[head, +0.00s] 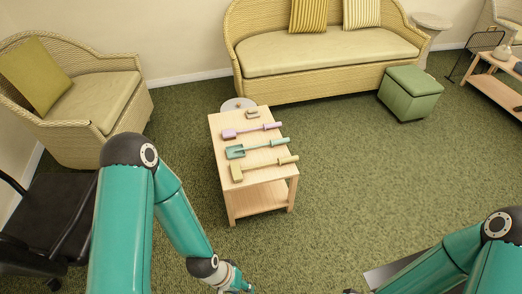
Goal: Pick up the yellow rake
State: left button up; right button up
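The yellow rake (265,167) lies on the small wooden table (229,201), nearest its front end. Its wide head is at the left and its handle points right, reaching the table's right edge. Behind it lie a green tool (258,148) with a forked head and a purple tool (250,131). My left gripper (238,286) is at the bottom edge, well short of the table and apart from the rake. It is partly cut off, so its opening does not show. Only a dark tip, perhaps of my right gripper (350,291), shows at the bottom edge.
A small tan object (252,113) lies at the table's far end, with a round pale thing (238,104) behind the table. A wicker sofa (325,55), green ottoman (410,94), wicker armchair (85,95) and dark chair (50,220) stand around. The carpet right of the table is clear.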

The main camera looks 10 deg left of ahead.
aim_at(235, 167)
jog(key=z, duration=0.1)
jog(key=i, duration=1.8)
jog(key=u, duration=1.5)
jog(key=k, duration=0.85)
jog(key=u, duration=0.15)
jog(key=i, duration=0.85)
jog(key=z, duration=0.1)
